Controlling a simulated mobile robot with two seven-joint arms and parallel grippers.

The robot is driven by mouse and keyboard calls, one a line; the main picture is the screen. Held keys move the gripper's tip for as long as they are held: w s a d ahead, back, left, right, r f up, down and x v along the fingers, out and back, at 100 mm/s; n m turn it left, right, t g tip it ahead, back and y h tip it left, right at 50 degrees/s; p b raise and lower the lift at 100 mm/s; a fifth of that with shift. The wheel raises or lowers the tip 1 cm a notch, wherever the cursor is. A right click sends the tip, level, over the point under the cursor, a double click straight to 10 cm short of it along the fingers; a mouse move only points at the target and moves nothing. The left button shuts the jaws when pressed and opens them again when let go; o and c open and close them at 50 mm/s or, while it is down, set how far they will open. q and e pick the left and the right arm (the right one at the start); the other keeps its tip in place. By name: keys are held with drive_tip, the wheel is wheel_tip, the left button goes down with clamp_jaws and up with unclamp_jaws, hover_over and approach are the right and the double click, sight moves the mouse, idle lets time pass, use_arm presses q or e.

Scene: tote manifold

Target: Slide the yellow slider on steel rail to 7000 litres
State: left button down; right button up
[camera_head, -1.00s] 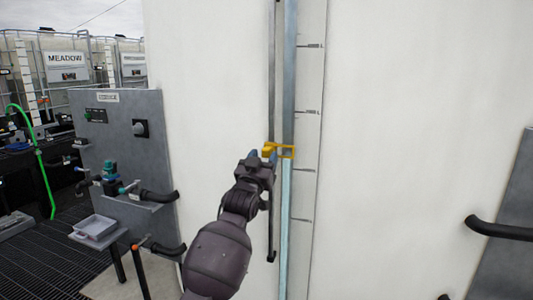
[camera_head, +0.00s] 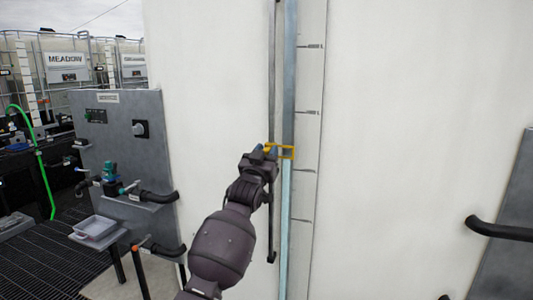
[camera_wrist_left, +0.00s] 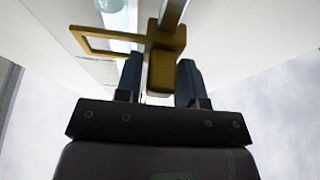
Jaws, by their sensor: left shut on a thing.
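The yellow slider (camera_head: 286,152) sits on the steel rail (camera_head: 271,70), its open frame reaching right across the sight tube (camera_head: 288,70). It also shows in the left wrist view (camera_wrist_left: 165,62). My left gripper (camera_head: 265,153) is at the slider's left end, with its fingers on both sides of the yellow block; in the wrist view the fingers (camera_wrist_left: 160,82) flank it. The scale strip (camera_head: 308,75) right of the tube has dark marks; its numbers are too small to read. The slider frame is between two marks. The tube looks pale blue below the slider. My right gripper is not in view.
A grey service panel (camera_head: 120,130) with valves, black hoses and a small tray (camera_head: 95,227) stands on the left. A black pipe (camera_head: 497,229) sticks out at the right. The white tank wall (camera_head: 420,90) beside the rail is clear.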

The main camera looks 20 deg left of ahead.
sight(271, 106)
use_arm(q)
wheel_tip(271, 106, up, 11)
drive_tip(key=p, duration=0.7)
drive_tip(key=shift+f, duration=0.1)
drive_tip(key=shift+r, duration=0.25)
drive_tip(key=shift+f, duration=0.1)
drive_tip(key=c, duration=0.9)
unclamp_jaws()
drive_tip(key=shift+f, duration=0.1)
